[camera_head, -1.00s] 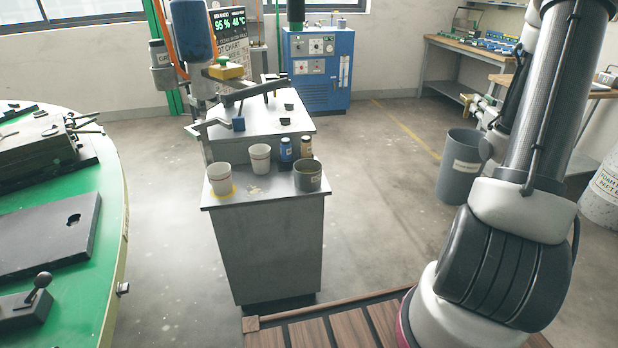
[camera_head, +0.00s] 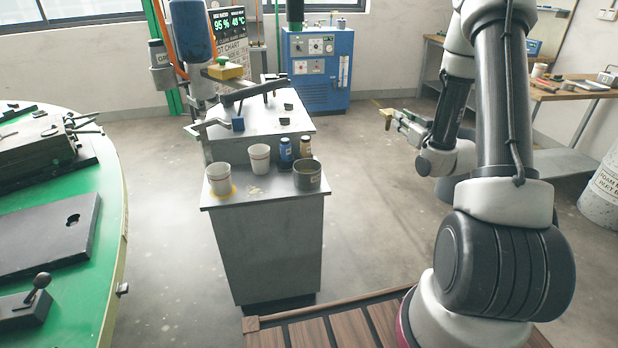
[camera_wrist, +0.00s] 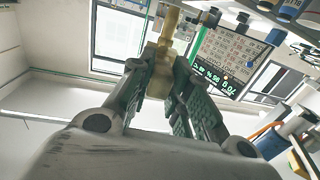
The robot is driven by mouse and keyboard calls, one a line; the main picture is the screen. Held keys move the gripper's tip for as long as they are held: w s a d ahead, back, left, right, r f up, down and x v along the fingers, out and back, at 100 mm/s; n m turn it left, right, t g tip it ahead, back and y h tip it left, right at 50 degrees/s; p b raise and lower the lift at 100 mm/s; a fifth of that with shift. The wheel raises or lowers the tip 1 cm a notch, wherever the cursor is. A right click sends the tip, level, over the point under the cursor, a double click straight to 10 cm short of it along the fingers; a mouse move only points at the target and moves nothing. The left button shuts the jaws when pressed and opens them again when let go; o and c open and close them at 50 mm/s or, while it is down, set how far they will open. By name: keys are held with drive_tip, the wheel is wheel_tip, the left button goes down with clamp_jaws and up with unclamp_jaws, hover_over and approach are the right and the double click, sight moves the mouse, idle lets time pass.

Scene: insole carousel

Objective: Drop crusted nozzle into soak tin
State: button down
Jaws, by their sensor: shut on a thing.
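My gripper (camera_head: 404,121) is shut on a brass-coloured nozzle (camera_head: 386,117), held in the air to the right of the metal cabinet. In the wrist view the nozzle (camera_wrist: 163,66) sits between the two fingers, its narrow end pointing up in the picture. Crust on it is too small to make out. A dark grey round tin (camera_head: 307,184), apparently the soak tin, stands open at the front right of the cabinet top. Its label is unreadable and its inside is mostly hidden. The nozzle is well apart from it.
A raised block with metal arms stands behind. A green round table (camera_head: 105,235) is at left. The floor between is clear.

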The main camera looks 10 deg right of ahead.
drive_tip(key=w+a+f+n+g+y, duration=0.1)
drive_tip(key=w+a+f+n+y, duration=0.1)
drive_tip(key=a, duration=0.6)
drive_tip(key=w+a+f+n+y, duration=0.1)
drive_tip(key=a+f+y, duration=0.15)
drive_tip(key=a, duration=0.45)
drive_tip(key=w+a+f+n+g+y, duration=0.1)
drive_tip(key=w+a+f+n+y, duration=0.15)
drive_tip(key=a, duration=0.55)
drive_tip(key=shift+m, duration=0.35)
drive_tip(key=shift+s+f, duration=0.2)
drive_tip(key=shift+f, duration=1.15)
drive_tip(key=shift+s+f, duration=0.15)
drive_tip(key=shift+f, duration=1.15)
drive_tip(key=c, duration=1.3)
unclamp_jaws()
drive_tip(key=shift+o, duration=0.2)
drive_tip(key=shift+d, duration=0.1)
drive_tip(key=v, duration=1.2)
drive_tip(key=shift+r, duration=0.1)
